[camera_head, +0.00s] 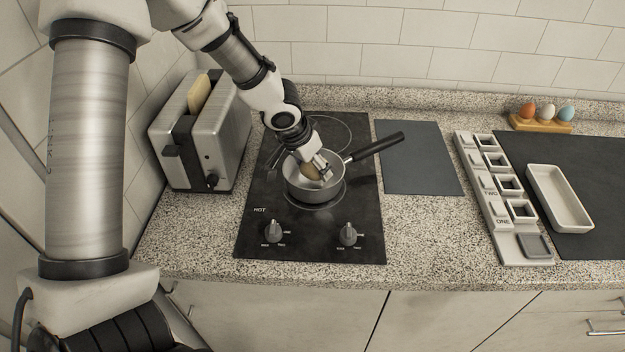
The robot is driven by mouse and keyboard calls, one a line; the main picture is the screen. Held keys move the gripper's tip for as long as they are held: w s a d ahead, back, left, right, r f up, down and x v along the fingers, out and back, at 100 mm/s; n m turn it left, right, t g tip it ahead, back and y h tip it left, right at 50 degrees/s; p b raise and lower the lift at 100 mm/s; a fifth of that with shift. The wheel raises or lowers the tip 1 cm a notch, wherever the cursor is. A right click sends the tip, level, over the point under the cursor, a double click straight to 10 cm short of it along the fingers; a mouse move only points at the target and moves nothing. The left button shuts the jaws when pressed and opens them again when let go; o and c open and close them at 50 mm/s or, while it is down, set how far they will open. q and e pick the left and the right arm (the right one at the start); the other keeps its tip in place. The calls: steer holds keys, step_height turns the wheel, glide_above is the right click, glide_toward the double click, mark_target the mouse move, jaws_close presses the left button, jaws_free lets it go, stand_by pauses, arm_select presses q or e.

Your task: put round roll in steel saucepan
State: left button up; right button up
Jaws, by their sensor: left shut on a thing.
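The steel saucepan (299,190) stands on the black cooktop, its dark handle pointing up and to the right. My left gripper (319,174) reaches down into the saucepan from above and is shut on the brown round roll (311,171). The roll is inside the saucepan's rim. The fingers partly cover it, and I cannot tell whether it touches the pan's bottom. My right gripper is not in view.
A toaster (225,135) with bread stands left of the cooktop (262,225). A dark mat (415,160) lies to its right, below the handle. Further right are a rack of square frames (497,225), a white tray (545,181) and an egg holder (540,123).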

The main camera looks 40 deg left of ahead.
arm_select(q)
steer(key=f, duration=0.1)
steer(key=f+b, duration=0.1)
steer(key=shift+s+a+f, duration=0.15)
steer(key=shift+a+f, duration=0.05)
steer(key=shift+f, duration=0.1)
steer(key=shift+d+r, duration=0.1)
steer(key=shift+d, duration=0.1)
steer(key=shift+f, duration=0.2)
steer(key=o, duration=0.8)
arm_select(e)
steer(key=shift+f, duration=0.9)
arm_select(q)
steer(key=shift+o, duration=0.2)
steer(key=shift+r+p, duration=0.35)
steer(key=shift+r, duration=0.2)
steer(key=p+v, duration=0.1)
steer(key=v, duration=1)
steer(key=shift+s, duration=0.2)
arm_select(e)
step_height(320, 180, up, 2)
arm_select(q)
steer(key=shift+r, duration=0.1)
